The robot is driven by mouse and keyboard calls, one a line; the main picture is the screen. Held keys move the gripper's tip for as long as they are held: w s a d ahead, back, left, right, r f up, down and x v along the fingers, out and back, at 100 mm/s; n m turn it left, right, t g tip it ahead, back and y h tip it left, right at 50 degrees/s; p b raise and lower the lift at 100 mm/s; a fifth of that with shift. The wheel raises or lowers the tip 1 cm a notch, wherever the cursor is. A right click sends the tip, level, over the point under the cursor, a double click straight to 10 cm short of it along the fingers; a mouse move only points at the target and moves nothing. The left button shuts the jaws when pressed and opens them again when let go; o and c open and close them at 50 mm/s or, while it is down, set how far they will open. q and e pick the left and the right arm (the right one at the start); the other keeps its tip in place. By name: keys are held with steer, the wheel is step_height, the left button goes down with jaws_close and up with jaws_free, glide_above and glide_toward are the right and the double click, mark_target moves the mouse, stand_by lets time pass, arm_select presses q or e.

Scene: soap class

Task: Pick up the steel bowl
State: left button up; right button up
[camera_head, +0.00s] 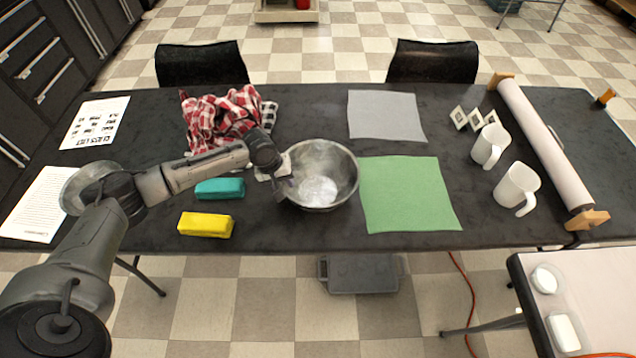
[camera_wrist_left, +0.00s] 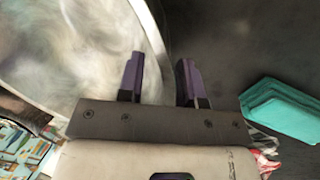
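The steel bowl (camera_head: 325,178) stands on the dark table, left of the green sheet. It also shows large in the left wrist view (camera_wrist_left: 70,60). My left gripper (camera_head: 286,186) is at the bowl's left rim, pointing down. In the left wrist view its fingers (camera_wrist_left: 160,80) are spread apart. One finger is over the inside of the bowl and the other is outside, with the rim running between them and space around it. I see no firm contact with the rim. My right gripper is not in view.
A teal block (camera_head: 219,189) and a yellow block (camera_head: 205,225) lie left of the bowl. A red checked cloth (camera_head: 222,115) lies behind them. A green sheet (camera_head: 405,195), a grey sheet (camera_head: 386,115) and two white mugs (camera_head: 516,185) are to the right.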

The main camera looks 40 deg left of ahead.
arm_select(q)
jaws_close()
steer(key=shift+r, duration=0.15)
stand_by(0.4)
